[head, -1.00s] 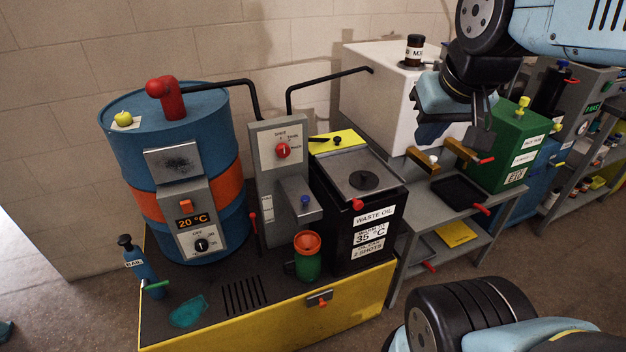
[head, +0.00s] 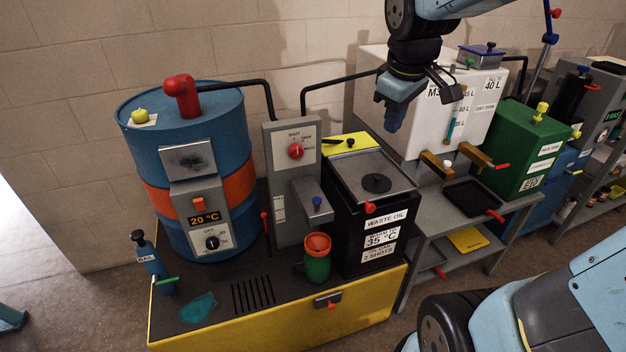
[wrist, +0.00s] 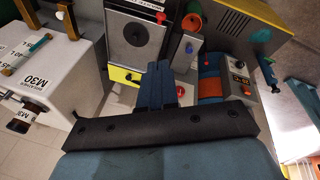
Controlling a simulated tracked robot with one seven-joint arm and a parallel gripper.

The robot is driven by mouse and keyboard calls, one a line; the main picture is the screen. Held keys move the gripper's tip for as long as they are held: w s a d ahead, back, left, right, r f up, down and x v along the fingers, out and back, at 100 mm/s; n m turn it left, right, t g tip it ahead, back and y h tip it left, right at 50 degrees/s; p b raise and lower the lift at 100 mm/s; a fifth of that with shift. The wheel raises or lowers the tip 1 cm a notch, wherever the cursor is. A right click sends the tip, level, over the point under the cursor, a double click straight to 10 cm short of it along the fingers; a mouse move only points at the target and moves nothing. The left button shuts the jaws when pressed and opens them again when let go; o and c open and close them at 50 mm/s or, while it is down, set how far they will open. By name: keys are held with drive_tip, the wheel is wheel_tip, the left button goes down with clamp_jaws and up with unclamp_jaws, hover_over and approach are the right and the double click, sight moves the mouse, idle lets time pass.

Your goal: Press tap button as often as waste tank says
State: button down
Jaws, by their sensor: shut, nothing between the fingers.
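The black waste tank (head: 352,230) stands on the yellow-edged bench. Its labels read "WASTE OIL", a line with 35 °C, and a partly legible line ending "2 SHOTS". Left of it, a grey tap post (head: 285,215) has a red selector knob (head: 296,151) and a tap with a blue button (head: 317,202). A green can with an orange funnel (head: 317,245) stands below the tap. My gripper (head: 392,123) is shut and empty, pointing down in front of the white tank, right of and above the waste tank. In the wrist view its blue fingers (wrist: 158,84) are together, apart from the button (wrist: 189,47).
A blue drum (head: 170,145) with an orange band shows 20 °C on its display (head: 204,219). The white tank (head: 455,125), a green tank (head: 525,150) and a grey shelf stand right.

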drive_tip(key=w+a+f+n+g, duration=0.2)
drive_tip(key=w+a+f+n, duration=0.5)
drive_tip(key=w, duration=0.2)
drive_tip(key=n+g, duration=0.1)
drive_tip(key=n, duration=0.5)
hover_over(317, 200)
wheel_tip(317, 200, down, 8)
drive_tip(key=shift+y, duration=0.3)
wheel_tip(317, 200, down, 14)
drive_tip(key=shift+f, duration=0.1)
